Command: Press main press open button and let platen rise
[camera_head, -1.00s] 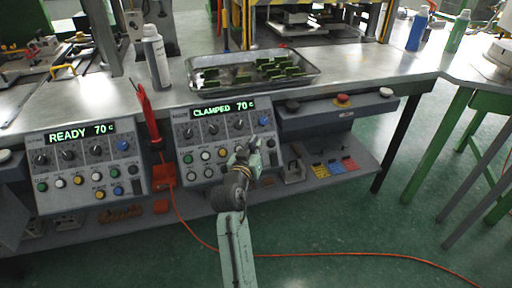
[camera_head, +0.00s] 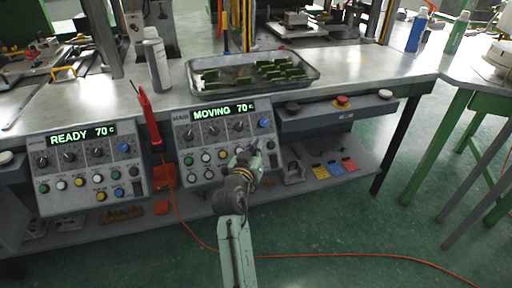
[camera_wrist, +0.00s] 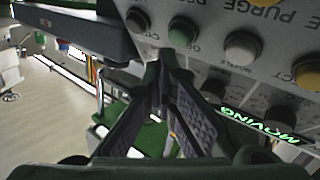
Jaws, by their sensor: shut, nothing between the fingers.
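The main press control panel (camera_head: 185,137) shows "MOVING 70 C" in green on its display (camera_head: 224,110). My gripper (camera_head: 254,152) is in front of the panel's lower right part and hides some of its buttons. In the wrist view my gripper (camera_wrist: 167,70) is shut and empty, with its fingertips at a green button (camera_wrist: 183,32) whose label starts with "O". I cannot tell whether they touch it. A black button (camera_wrist: 138,20), a white button (camera_wrist: 240,47) and a yellow button (camera_wrist: 308,72) sit beside it. The press (camera_head: 382,22) is cut off at the top; its platen is out of view.
A metal tray (camera_head: 196,88) with several green pieces stands on the bench above the panel. A grey bottle (camera_head: 155,64) stands left of it. A second panel (camera_head: 45,190) reads "READY 70 C". A red emergency button (camera_head: 343,100) is on the right housing. An orange cable crosses the floor.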

